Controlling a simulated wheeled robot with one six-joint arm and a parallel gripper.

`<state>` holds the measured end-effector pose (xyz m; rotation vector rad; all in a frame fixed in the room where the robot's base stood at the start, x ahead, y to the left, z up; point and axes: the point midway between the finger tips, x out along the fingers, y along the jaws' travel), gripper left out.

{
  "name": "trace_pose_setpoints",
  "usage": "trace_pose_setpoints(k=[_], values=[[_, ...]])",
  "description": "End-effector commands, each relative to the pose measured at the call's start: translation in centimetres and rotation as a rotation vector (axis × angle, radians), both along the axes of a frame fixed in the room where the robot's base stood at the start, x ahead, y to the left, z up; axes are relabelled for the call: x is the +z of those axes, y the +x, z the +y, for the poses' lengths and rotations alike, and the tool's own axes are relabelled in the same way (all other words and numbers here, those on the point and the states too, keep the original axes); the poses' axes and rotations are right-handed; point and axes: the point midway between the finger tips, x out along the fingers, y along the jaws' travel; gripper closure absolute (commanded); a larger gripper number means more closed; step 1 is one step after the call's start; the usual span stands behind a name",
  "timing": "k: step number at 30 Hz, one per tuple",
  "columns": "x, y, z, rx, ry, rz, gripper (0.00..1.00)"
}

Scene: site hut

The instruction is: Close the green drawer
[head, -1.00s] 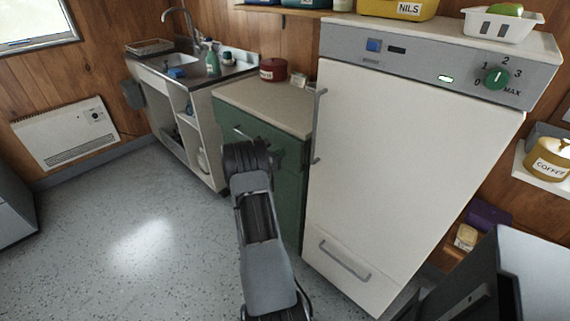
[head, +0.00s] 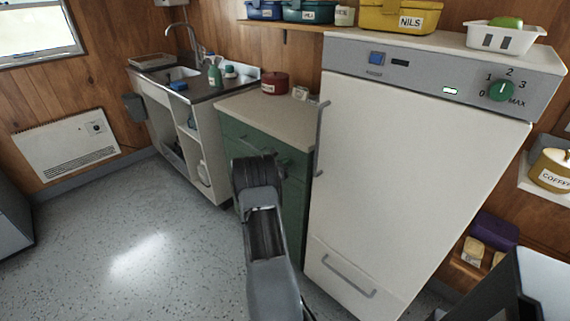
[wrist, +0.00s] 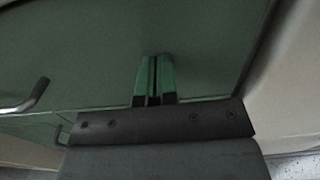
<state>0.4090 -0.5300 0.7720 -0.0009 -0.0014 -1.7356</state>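The green drawer (head: 237,131) is the top front of the green cabinet under a beige worktop, left of the white fridge. In the head view it looks about flush with the cabinet, but my arm covers part of it and I cannot tell if a small gap is left. My gripper (wrist: 154,78) shows in the wrist view with its two green fingers together, only a thin dark line between them, and nothing held. Its fingertips are at or very near a broad green face (wrist: 75,50); contact is unclear. A dark bar handle (wrist: 35,97) is to their left.
The tall white fridge (head: 405,180) stands close on the right of the cabinet, with a vertical handle (head: 321,140) near it. The sink unit (head: 205,130) is on the left. A red pot (head: 274,83) stands on the worktop. Speckled floor (head: 130,230) is clear at left.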

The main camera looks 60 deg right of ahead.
Motion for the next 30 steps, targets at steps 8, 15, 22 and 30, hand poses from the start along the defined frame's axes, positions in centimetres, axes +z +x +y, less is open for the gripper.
trace_pose_setpoints(k=[8,15,22,30], values=[[0.2,1.1,5.5,0.01,-0.001,0.002,1.0],[0.0,1.8,10.2,0.011,0.001,0.003,1.0],[0.0,2.2,12.9,0.009,0.001,0.003,1.0],[0.0,2.2,13.7,0.004,0.0,0.003,1.0]])
